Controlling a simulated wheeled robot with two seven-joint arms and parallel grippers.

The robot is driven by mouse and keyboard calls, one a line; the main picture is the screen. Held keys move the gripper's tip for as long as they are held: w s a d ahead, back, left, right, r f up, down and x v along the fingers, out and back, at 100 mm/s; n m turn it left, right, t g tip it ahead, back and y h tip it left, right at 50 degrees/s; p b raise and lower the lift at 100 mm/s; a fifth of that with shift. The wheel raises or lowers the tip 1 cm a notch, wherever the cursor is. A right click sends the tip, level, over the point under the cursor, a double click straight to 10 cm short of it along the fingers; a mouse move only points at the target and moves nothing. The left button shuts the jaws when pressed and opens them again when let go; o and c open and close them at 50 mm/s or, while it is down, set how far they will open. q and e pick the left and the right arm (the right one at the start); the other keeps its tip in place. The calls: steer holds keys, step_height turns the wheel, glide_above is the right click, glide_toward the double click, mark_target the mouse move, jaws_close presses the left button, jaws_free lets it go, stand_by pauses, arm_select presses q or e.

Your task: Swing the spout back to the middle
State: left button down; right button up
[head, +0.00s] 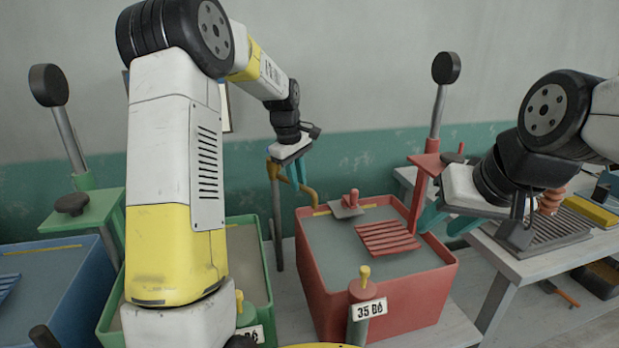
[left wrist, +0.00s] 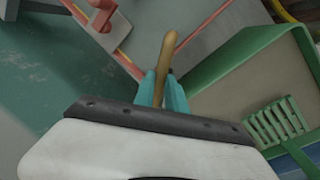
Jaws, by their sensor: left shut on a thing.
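The brass-coloured spout (head: 311,195) curves out from the grey standpipe (head: 277,220) between the red and green tubs. Its end hangs near the red tub's back left corner. My left gripper (head: 297,175) is shut on the spout. In the left wrist view the spout (left wrist: 168,48) stands between the teal fingers (left wrist: 163,88); its lower part is hidden by the gripper. My right gripper (head: 447,220) is beside the red tub's right rim, with its teal fingers apart and nothing visible between them.
The green tub (head: 262,300) is partly hidden by my left arm. A blue tub (head: 85,290) stands at far left. A bench (head: 520,262) is at right.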

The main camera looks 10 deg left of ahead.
arm_select(q)
steer(key=shift+s+a+m+g+h, duration=0.15)
steer(key=shift+s+a+m, duration=0.45)
steer(key=shift+a+m, duration=0.35)
steer(key=shift+s+a+m+g+h, duration=0.15)
steer(key=shift+s+a+m, duration=0.45)
steer(key=shift+m, duration=0.6)
steer(key=shift+s+a+m+g+h, duration=0.1)
steer(key=shift+s+a+m+g, duration=0.1)
steer(key=shift+s+a+m, duration=0.55)
steer(key=shift+w+a+m, duration=0.1)
steer(key=shift+w+m, duration=0.1)
steer(key=shift+m, duration=0.1)
steer(key=c, duration=1.4)
jaws_free()
steer(key=shift+o, duration=0.2)
steer(key=shift+r, duration=0.15)
